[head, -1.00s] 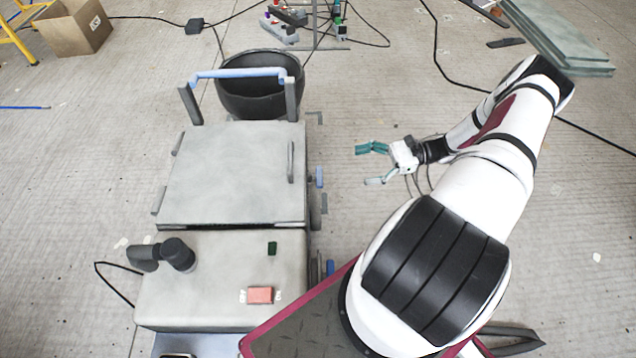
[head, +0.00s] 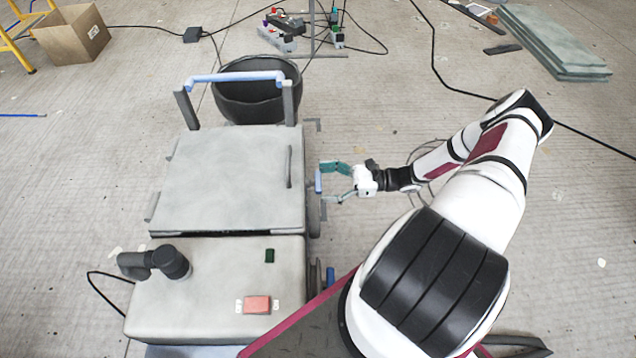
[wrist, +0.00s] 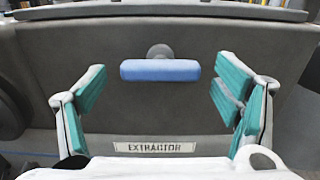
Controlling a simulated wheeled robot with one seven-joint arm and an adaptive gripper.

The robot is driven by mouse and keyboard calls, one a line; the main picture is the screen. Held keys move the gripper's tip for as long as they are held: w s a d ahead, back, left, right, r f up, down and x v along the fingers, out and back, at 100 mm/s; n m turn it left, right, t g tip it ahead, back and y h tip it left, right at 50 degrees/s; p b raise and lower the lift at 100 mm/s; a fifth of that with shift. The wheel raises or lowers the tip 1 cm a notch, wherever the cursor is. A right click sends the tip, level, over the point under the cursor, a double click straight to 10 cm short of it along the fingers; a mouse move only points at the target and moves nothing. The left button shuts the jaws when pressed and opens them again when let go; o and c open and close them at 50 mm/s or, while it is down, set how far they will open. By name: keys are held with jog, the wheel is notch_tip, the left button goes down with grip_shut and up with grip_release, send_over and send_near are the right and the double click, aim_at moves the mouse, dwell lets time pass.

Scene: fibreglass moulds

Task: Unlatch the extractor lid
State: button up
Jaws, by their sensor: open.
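The extractor (head: 220,270) is a grey box machine on the left of the head view, with a flat grey lid (head: 230,175) that lies closed. A blue latch handle (head: 319,181) sticks out of its right side. In the wrist view the blue latch handle (wrist: 160,70) lies level on a round grey knob, above a label (wrist: 154,147) reading EXTRACTOR. My gripper (head: 328,182) is open beside the latch. In the wrist view the teal fingers of my gripper (wrist: 160,92) stand left and right of the handle, with gaps on both sides.
A blue push bar (head: 238,76) and a black tub (head: 257,95) stand behind the lid. A red switch (head: 257,304) sits on the machine's front top. A second blue handle (head: 330,275) is low on the right side.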

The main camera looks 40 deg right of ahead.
aim_at(314, 182)
jog(key=shift+x, duration=1.2)
jog(key=c, duration=1.2)
jog(key=shift+o, duration=0.2)
